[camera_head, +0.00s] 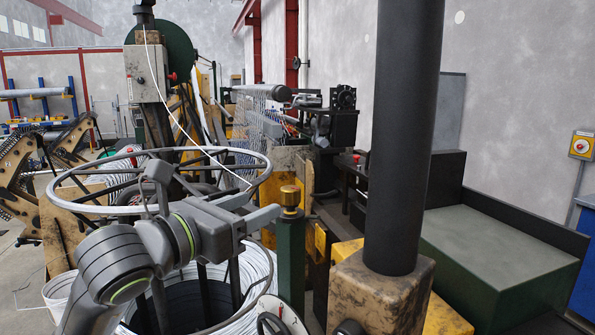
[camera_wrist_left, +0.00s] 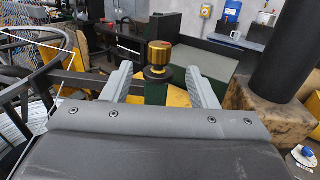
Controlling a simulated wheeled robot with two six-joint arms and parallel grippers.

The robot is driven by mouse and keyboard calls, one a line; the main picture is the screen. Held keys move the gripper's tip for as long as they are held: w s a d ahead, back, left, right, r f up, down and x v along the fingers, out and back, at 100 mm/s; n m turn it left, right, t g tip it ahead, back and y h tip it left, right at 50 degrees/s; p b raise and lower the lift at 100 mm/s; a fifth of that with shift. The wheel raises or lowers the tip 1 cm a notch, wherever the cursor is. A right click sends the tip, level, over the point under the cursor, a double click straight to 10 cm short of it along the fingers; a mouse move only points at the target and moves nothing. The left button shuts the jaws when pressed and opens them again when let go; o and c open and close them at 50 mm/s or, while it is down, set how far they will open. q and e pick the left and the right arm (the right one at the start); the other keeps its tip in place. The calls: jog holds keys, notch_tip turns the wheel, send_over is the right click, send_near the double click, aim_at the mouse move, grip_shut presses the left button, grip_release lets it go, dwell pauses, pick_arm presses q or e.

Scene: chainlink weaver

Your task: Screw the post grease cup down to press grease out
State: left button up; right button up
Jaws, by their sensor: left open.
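The grease cup (camera_head: 290,197) is a small brass-gold knurled cap on top of a dark green post (camera_head: 290,255), right of the wire basket in the head view. It also shows upright in the left wrist view (camera_wrist_left: 159,52), on a dark collar. My left gripper (camera_head: 266,209) is open and empty, at about cup height and just left of it. In the left wrist view its two grey fingers (camera_wrist_left: 160,77) stand apart on either side of the post, with the cup centred in the gap, seemingly at or just past the tips. No contact shows. My right gripper is in neither view.
A thick black column (camera_head: 405,130) on a worn yellow base (camera_head: 380,285) stands right of the post. A round wire basket frame (camera_head: 165,208) surrounds my left arm's side. A dial (camera_head: 282,315) sits low by the post. A green-topped machine bed (camera_head: 500,245) lies at right.

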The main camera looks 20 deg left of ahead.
aim_at(298, 188)
pick_arm(q)
jog(key=p+x, duration=0.2)
jog(key=x, duration=1)
jog(key=shift+p, duration=0.4)
jog(key=c, duration=1)
